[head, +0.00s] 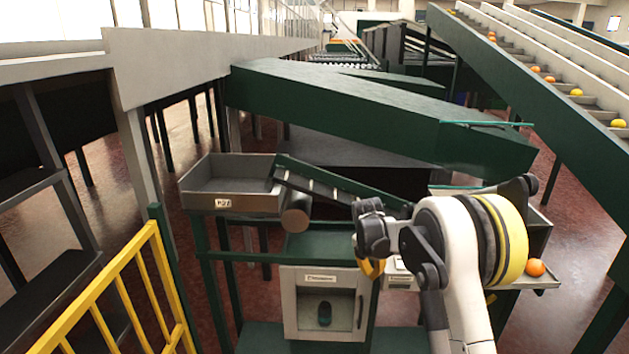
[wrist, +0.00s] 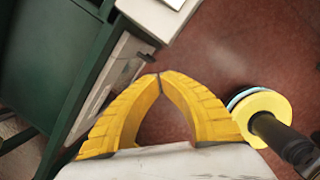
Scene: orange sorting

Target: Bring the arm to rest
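My gripper (head: 373,268) is at the end of my folded arm (head: 460,260), in front of the green sorting stand in the head view. In the wrist view the two yellow fingers of my gripper (wrist: 159,76) meet at their tips with nothing between them. The fingers hang over the reddish floor (wrist: 215,50), beside a green frame with a pale panel. The gripper touches nothing that I can see.
An orange (head: 536,267) lies on a tray at the right, close to my arm. A grey bin (head: 228,203) stands at the left of the stand. A cabinet door (head: 325,303) is below. A yellow railing (head: 125,290) is at the left. Oranges ride the upper-right conveyor (head: 560,75).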

